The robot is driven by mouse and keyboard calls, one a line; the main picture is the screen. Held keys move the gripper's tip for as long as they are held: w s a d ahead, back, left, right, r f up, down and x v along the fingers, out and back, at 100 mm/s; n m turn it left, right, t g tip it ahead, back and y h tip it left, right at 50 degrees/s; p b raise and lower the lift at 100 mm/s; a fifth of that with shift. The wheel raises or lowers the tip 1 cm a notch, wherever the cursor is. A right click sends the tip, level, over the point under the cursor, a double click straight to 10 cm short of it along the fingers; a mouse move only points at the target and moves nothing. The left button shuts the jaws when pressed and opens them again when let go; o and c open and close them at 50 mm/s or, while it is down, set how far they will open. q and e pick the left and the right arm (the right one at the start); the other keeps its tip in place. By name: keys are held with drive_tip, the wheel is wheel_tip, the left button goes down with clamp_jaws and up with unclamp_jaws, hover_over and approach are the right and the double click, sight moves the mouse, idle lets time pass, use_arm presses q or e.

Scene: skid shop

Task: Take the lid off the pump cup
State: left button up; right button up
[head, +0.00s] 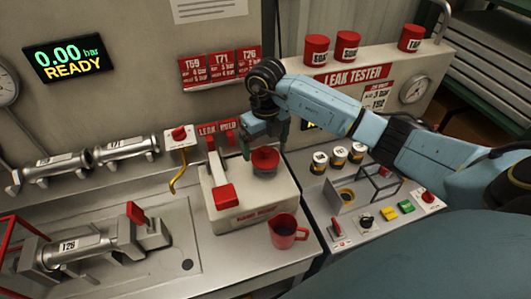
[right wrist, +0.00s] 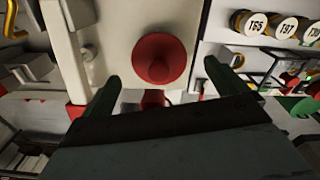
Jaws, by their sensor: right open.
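The pump is a cream box (head: 238,212) with a red-ended lever (head: 224,196) on the bench. The round red lid (head: 265,160) of its cup sits at the back right of the box top. My right gripper (head: 264,147) is open just above the lid, pointing down. In the right wrist view, the lid (right wrist: 158,58) shows as a red disc with a raised knob. The open fingers (right wrist: 161,82) stand apart to either side, with nothing between them and no visible contact. The cup under the lid is hidden. My left gripper is not in view.
A red jug (head: 287,233) with dark contents stands in front of the pump. A grey clamp fixture (head: 75,245) lies left. Right is a control panel (head: 345,215) with capped cylinders, switches and buttons. The leak tester (head: 365,75) stands behind my right arm.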

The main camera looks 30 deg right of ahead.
sight(265, 157)
drive_tip(key=shift+f, duration=1.35)
drive_tip(key=c, duration=1.1)
drive_tip(key=shift+o, duration=0.2)
